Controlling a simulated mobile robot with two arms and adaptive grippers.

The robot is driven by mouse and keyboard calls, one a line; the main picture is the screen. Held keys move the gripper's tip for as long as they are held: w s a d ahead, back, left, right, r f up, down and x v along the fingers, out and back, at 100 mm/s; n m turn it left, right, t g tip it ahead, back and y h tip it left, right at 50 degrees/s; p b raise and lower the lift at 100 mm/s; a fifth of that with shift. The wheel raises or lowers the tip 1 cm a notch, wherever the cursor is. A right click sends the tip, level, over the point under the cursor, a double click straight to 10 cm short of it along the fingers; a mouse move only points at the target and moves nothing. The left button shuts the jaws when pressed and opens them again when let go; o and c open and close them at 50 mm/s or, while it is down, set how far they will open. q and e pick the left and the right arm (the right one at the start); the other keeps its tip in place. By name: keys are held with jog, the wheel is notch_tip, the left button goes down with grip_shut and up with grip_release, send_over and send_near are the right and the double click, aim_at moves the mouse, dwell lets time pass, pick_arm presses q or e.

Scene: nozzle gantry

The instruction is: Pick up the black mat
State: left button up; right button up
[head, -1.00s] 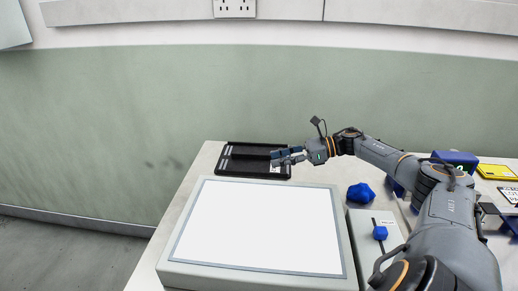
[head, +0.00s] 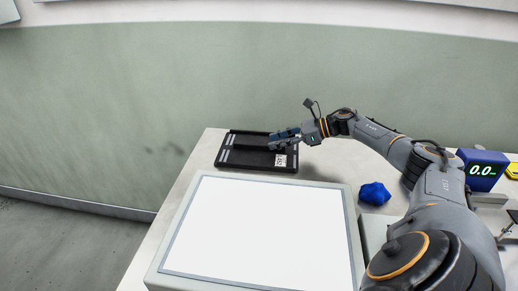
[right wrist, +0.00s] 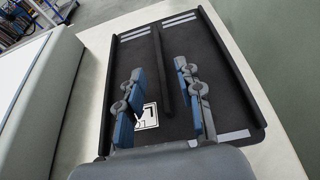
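The black mat (head: 240,158) lies flat at the back of the table in the head view. It has a raised rim, a middle ridge, pale stripes at its ends and a white printed label. In the right wrist view, the mat (right wrist: 216,90) fills the middle of the picture. My right gripper (head: 273,139) is over the mat's right part, with its fingers pointing left. In the right wrist view, the right gripper (right wrist: 159,68) is open, its fingers either side of the middle ridge. My left gripper is not in view.
A large white-topped panel (head: 265,230) stands just in front of the mat. A blue faceted object (head: 375,193) sits to its right. A blue display reading 0.0 (head: 482,169) is at the far right. The wall (head: 250,85) rises behind the table.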

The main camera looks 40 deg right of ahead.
aim_at(259, 145)
jog(key=shift+w+a, duration=0.3)
jog(key=p+x, duration=0.1)
jog(key=x, duration=0.2)
jog(key=shift+w+a+f+p, duration=0.15)
jog(key=shift+w+p, duration=0.15)
jog(key=shift+w+a+f, duration=0.2)
jog(key=shift+f, duration=0.1)
jog(key=shift+c, duration=0.2)
grip_shut()
jog(key=shift+r, duration=0.15)
